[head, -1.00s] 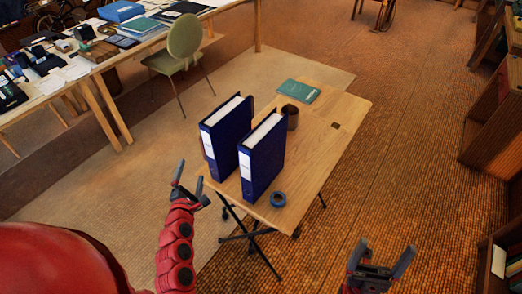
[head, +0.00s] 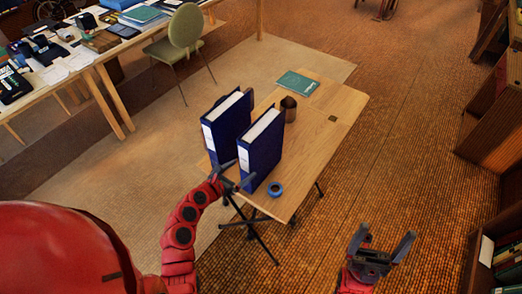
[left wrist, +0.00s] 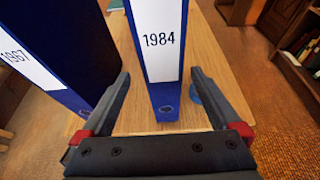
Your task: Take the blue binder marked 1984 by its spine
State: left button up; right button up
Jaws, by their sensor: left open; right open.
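The blue binder marked 1984 (head: 262,150) stands upright on a small wooden table, the right one of two. In the left wrist view its white spine label (left wrist: 160,40) reads 1984. My left gripper (head: 236,174) is open just in front of the binder's lower spine. In the left wrist view its fingers (left wrist: 160,76) lie to either side of the spine, with a gap on both sides. A second blue binder (head: 226,122), marked 1967, stands to the left; its label (left wrist: 22,55) shows in the left wrist view. My right gripper (head: 385,238) is open and empty, off the table's right side.
A blue tape roll (head: 275,189) lies by the table's front edge, right of the 1984 binder. A dark mug (head: 289,107) and a green book (head: 298,83) are farther back. The table's right part (head: 325,125) is clear. A green chair (head: 181,35) stands behind.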

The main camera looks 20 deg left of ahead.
aim_at(262, 151)
pick_arm(q)
jog(key=x, duration=0.8)
jog(key=shift+w+d+f+p, duration=0.1)
jog(key=shift+d+p, duration=0.15)
jog(key=shift+p, duration=0.05)
jog(key=shift+c, duration=0.3)
grip_shut()
